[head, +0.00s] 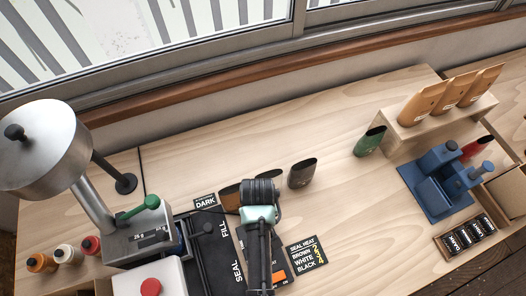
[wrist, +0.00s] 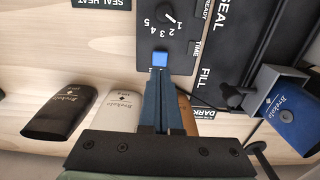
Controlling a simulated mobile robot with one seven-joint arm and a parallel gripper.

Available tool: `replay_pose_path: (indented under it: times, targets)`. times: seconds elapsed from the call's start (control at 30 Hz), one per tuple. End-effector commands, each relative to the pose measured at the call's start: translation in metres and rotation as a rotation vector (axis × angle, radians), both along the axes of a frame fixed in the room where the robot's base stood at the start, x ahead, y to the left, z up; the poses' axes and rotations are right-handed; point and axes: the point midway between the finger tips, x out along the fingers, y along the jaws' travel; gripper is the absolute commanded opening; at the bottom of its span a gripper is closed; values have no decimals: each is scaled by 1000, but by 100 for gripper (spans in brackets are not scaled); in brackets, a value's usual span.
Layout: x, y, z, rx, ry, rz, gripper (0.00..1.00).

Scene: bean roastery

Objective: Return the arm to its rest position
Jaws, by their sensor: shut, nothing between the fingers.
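My arm reaches in from the bottom of the head view, with its mint-green wrist over the table; the fingers are hidden there. In the wrist view my gripper (wrist: 160,88) points at the sealer panel. Its dark fingers are together with nothing between them. The panel carries a numbered dial (wrist: 169,15) and a blue square part (wrist: 159,59) just beyond the fingers. I cannot tell whether the fingers touch the panel. Black (wrist: 60,110), white (wrist: 117,113) and brown (wrist: 186,115) bags stand close to the gripper.
A steel hopper dispenser (head: 124,247) with a green lever (head: 139,207) stands left; a blue bag (wrist: 290,113) is at its outlet. A green bag (head: 370,141), a blue press (head: 440,183) and a wooden stand (head: 434,117) with tan bags are right. The table centre-right is clear.

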Motion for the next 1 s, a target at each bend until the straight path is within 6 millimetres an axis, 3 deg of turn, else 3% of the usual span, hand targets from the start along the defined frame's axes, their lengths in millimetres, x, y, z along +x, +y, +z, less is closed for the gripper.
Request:
replay_pose_path:
  times: [0.27,0.37,0.47,0.6,0.73,0.87,1.0]
  targets:
    - [0,0,0,0,0,0,0]
    - [26,2,12,3,-87,-12,0]
    - [75,4,44,13,-259,-34,0]
    - [149,6,120,36,-576,-78,0]
    - [197,6,209,66,-874,-117,0]
    - [219,4,307,106,-1170,-149,0]
    - [213,1,415,159,-1489,-174,0]
